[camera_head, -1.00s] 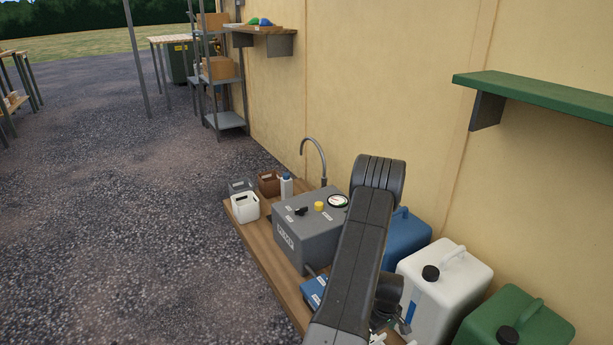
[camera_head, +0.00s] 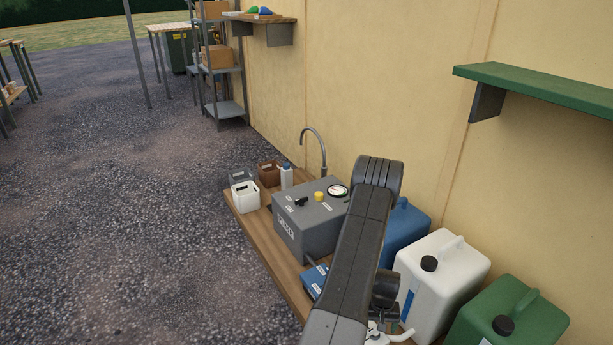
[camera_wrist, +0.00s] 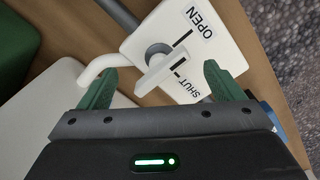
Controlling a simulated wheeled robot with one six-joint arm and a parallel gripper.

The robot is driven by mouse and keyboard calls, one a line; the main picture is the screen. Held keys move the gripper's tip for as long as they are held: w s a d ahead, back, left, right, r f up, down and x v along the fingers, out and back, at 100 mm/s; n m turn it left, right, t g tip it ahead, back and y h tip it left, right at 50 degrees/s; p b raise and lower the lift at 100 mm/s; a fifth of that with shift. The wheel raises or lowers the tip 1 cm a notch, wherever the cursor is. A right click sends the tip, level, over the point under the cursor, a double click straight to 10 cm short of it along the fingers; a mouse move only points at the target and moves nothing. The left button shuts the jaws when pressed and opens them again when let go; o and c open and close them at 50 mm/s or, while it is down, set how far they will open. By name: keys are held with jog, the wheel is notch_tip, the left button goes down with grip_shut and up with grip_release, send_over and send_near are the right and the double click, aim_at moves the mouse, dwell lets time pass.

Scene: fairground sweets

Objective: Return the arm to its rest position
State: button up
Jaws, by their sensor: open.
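My gripper (camera_wrist: 160,86) is open in the wrist view, its two green fingertips apart. A white tap lever (camera_wrist: 165,68) shows in the gap between them, over a white plate (camera_wrist: 205,50) marked OPEN and SHUT. I cannot tell whether either fingertip touches the lever. A curved white spout (camera_wrist: 98,70) reaches past the left fingertip. In the head view my arm stretches up from the bottom edge and bends at a dark elbow. My gripper is hidden there or too small to tell; white tap parts (camera_head: 385,336) show near the bottom edge.
A wooden bench (camera_head: 267,245) along the wall holds a grey machine (camera_head: 305,222), a blue jug (camera_head: 405,232), a white jug (camera_head: 440,280) and a green jug (camera_head: 510,318). A green shelf (camera_head: 545,88) juts out at upper right.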

jog(key=m+p, duration=0.2)
jog(key=m, duration=0.4)
jog(key=shift+r+p, duration=0.1)
jog(key=shift+p, duration=0.25)
jog(key=m+p, duration=0.1)
jog(key=m, duration=0.2)
jog(key=shift+m+p, duration=0.5)
jog(key=shift+m, duration=0.2)
jog(key=shift+s, duration=0.1)
